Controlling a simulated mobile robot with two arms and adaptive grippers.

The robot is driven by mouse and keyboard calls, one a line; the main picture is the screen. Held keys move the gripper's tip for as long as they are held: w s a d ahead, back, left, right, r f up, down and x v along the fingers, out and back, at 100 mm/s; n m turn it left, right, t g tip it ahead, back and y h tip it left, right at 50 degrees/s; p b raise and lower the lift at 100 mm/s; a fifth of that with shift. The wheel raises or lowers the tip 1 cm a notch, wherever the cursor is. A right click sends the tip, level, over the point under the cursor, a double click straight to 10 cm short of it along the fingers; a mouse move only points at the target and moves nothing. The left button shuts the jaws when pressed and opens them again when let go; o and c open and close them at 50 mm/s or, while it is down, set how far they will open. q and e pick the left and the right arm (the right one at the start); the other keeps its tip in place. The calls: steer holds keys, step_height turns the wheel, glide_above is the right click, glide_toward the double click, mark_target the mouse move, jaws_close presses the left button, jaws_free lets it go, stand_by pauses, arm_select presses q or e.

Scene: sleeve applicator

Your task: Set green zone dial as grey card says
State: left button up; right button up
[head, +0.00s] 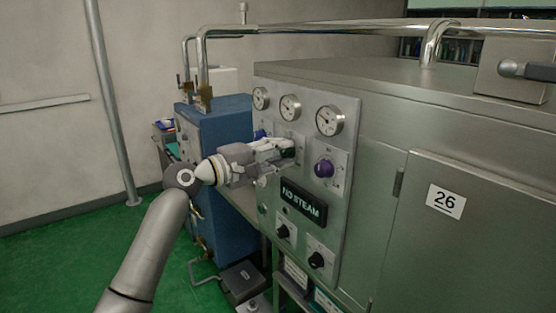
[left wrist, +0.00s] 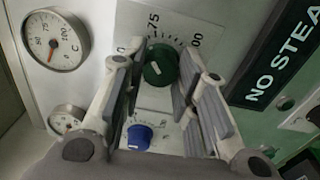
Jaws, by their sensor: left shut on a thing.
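The green dial (left wrist: 158,68) sits on a white scale plate in the left wrist view, between my left gripper's fingers. Its white pointer line slants near upright, roughly toward the 75 mark (left wrist: 153,23); the exact reading cannot be told. A 100 mark shows partly to the right. My left gripper (head: 284,151) is at the panel (head: 349,105), shut on the green dial, which it mostly hides in the head view. No card that is clearly grey can be made out. My right gripper is not in view.
A blue knob (left wrist: 139,136) is close beside the fingers. A purple knob (head: 324,168), a NO STEAM sign (head: 304,203) and black knobs (head: 316,260) are nearby. Round gauges (head: 330,120) line the top. A white 26 label (head: 446,201) is on the door.

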arm_select(q)
steer(key=m+b, duration=0.1)
steer(key=m, duration=0.1)
steer(key=shift+f+m, duration=0.15)
steer(key=shift+m, duration=0.25)
steer(key=shift+m+b, duration=0.3)
steer(key=shift+c, duration=0.2)
steer(key=o, duration=1.1)
steer(key=shift+c, duration=0.2)
steer(key=v, duration=1.2)
